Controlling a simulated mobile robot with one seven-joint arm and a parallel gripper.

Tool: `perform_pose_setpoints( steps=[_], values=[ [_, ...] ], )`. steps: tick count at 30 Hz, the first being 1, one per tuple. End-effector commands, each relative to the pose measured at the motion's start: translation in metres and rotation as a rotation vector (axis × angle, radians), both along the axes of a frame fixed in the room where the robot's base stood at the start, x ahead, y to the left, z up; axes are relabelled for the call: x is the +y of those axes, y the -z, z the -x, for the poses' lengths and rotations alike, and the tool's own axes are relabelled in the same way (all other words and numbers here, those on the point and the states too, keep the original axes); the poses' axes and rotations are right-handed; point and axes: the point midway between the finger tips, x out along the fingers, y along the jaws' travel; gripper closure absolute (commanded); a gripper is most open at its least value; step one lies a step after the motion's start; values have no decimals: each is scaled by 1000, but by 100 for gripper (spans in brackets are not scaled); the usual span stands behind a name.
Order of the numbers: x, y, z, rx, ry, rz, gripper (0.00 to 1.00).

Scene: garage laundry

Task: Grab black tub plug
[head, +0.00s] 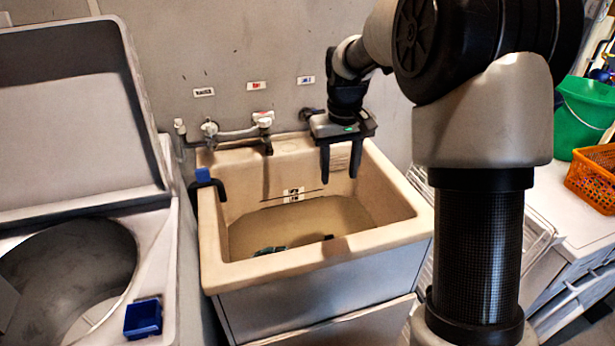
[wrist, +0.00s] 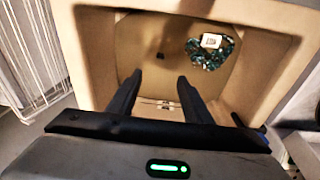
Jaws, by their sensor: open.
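The black tub plug (head: 328,237) looks like a small dark piece on the floor of the beige utility sink (head: 320,258). It also shows in the wrist view (wrist: 160,56), as a small dark spot just beyond the fingertips and roughly in line with the gap between them. My gripper (head: 340,172) is open and empty, pointing down over the back part of the sink, above the plug and apart from it. Its two dark fingers (wrist: 159,80) are spread in the wrist view. Nothing hides the plug there, but its details are too small to make out.
A dark teal patterned bundle (wrist: 208,52) with a white piece on it lies in the sink beside the plug. Taps (head: 264,120) and hoses run along the back wall. An open-lidded washer (head: 185,250) stands left; a green bucket (head: 585,112) and orange basket (head: 595,175) sit right.

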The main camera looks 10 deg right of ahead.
Motion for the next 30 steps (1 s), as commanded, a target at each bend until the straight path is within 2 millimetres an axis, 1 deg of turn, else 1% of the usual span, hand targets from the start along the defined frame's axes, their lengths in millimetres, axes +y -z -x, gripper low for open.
perform_pose_setpoints(
  steps=[1, 3, 6, 9, 12, 14, 16, 24, 27, 30],
  values=[
    [-1, 45, -16, 31, -7, -4, 55],
    [-1, 81, -31, 60, -17, -9, 55],
    [-2, 120, -46, 89, -26, -14, 55],
    [-2, 141, -53, 105, -30, -17, 55],
    [-2, 153, -56, 113, -32, -17, 55],
    [-2, 161, -56, 115, -33, -18, 55],
    [-2, 174, -55, 116, -33, -18, 55],
    [-2, 234, -55, 116, -34, -17, 55],
    [-2, 251, -54, 115, -34, -18, 55],
    [-1, 263, -55, 114, -33, -17, 55]
  ],
)
